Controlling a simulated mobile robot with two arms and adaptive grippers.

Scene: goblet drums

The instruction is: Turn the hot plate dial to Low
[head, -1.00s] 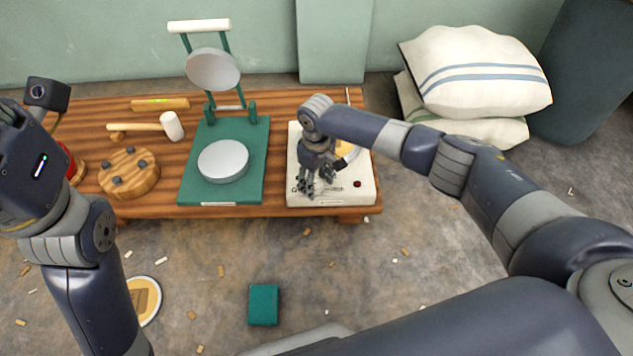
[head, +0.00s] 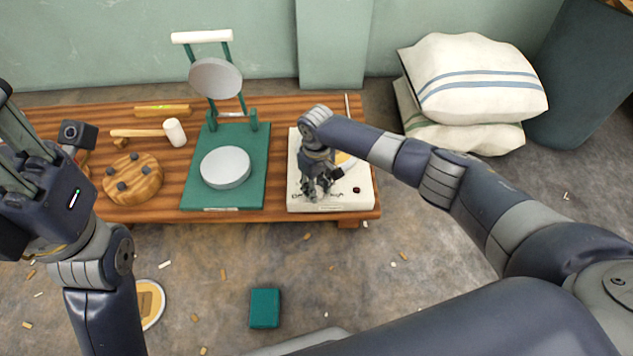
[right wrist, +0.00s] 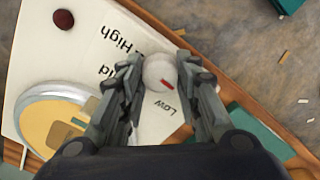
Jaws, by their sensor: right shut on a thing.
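The white hot plate (head: 295,160) stands at the right end of the wooden table. Its round white dial (right wrist: 158,70) has a red mark that points toward the printed word Low (right wrist: 172,104) in the right wrist view. The word High (right wrist: 117,40) and a partly hidden label lie to the upper left. My right gripper (right wrist: 168,66) is shut on the dial, one finger on each side. In the head view the right gripper (head: 318,190) hides the dial. My left gripper (head: 22,165) is at the left edge, away from the hot plate, its fingers partly cut off.
A round metal-rimmed plate (right wrist: 50,110) sits on the hot plate beside a dark red light (right wrist: 63,19). A green press (head: 255,170), a mallet (head: 175,132) and a round wooden block (head: 133,180) share the table. Sacks (head: 475,75) lie at the right.

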